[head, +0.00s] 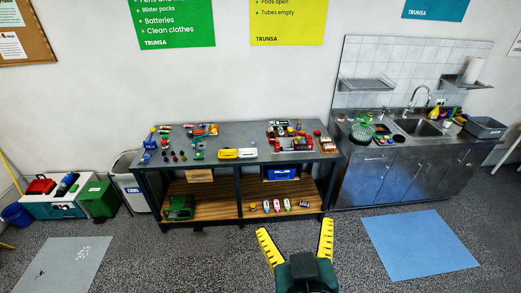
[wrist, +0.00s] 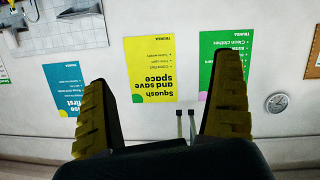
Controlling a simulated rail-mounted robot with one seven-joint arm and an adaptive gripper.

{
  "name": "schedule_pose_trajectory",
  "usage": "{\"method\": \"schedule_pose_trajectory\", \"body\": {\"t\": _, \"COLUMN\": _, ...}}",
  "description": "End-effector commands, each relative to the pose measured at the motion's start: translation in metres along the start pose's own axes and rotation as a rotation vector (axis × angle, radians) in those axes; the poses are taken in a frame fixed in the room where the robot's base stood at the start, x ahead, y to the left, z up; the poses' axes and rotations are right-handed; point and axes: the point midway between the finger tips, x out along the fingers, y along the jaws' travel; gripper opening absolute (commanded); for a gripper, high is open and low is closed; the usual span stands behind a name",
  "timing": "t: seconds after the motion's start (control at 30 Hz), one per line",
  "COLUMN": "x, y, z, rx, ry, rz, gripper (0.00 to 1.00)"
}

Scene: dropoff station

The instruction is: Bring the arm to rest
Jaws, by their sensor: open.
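My gripper (head: 295,244) shows at the bottom of the head view, right of centre. Its two yellow fingers are spread wide with nothing between them. It is in front of the workbench (head: 240,133) and apart from it, over the grey floor. In the wrist view my gripper (wrist: 165,105) is also open and empty. That view shows the wall upside down, with a yellow poster (wrist: 150,70) and a green poster (wrist: 222,60) beyond the fingers.
The workbench holds many small items and has a wooden lower shelf. A steel sink unit (head: 395,178) stands at the right, with a blue mat (head: 420,240) before it. Bins, including a green one (head: 97,200), stand at the left. A grey mat (head: 62,265) lies front left.

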Motion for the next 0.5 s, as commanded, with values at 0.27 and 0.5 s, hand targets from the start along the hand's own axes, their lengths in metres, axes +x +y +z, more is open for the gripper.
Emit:
{"method": "schedule_pose_trajectory", "body": {"t": 0.27, "x": -0.095, "y": 0.019, "z": -0.138, "rx": 0.141, "ry": 0.543, "rz": 0.047, "gripper": 0.96}}
{"method": "schedule_pose_trajectory", "body": {"t": 0.5, "x": -0.103, "y": 0.021, "z": -0.150, "rx": 0.185, "ry": 0.607, "rz": 0.041, "gripper": 0.96}}
